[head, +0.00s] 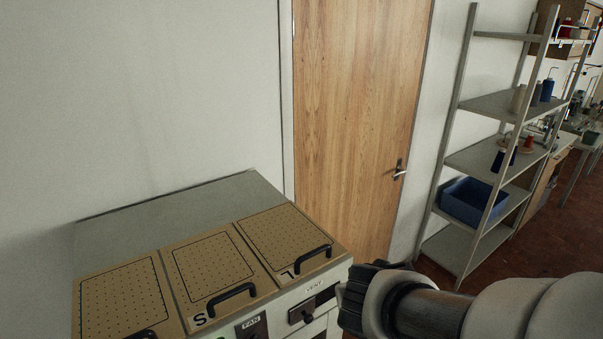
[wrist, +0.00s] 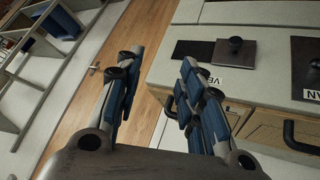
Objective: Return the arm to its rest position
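My arm reaches in from the lower right of the head view. My gripper (head: 352,298) is beside the front right corner of the grey station (head: 185,208), close to the slider marked VENT (head: 308,316). In the wrist view, my gripper (wrist: 158,62) has its two blue-and-black fingers apart, with nothing between them. The black slider knob (wrist: 235,47) is ahead and to the right of the fingers, apart from them. In the head view the fingertips are partly hidden by the gripper body.
Brown perforated panels with black handles (head: 232,293) top the station. A wooden door (head: 350,110) stands behind it. A metal shelf (head: 490,160) with spools and a blue bin (head: 468,203) is at right.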

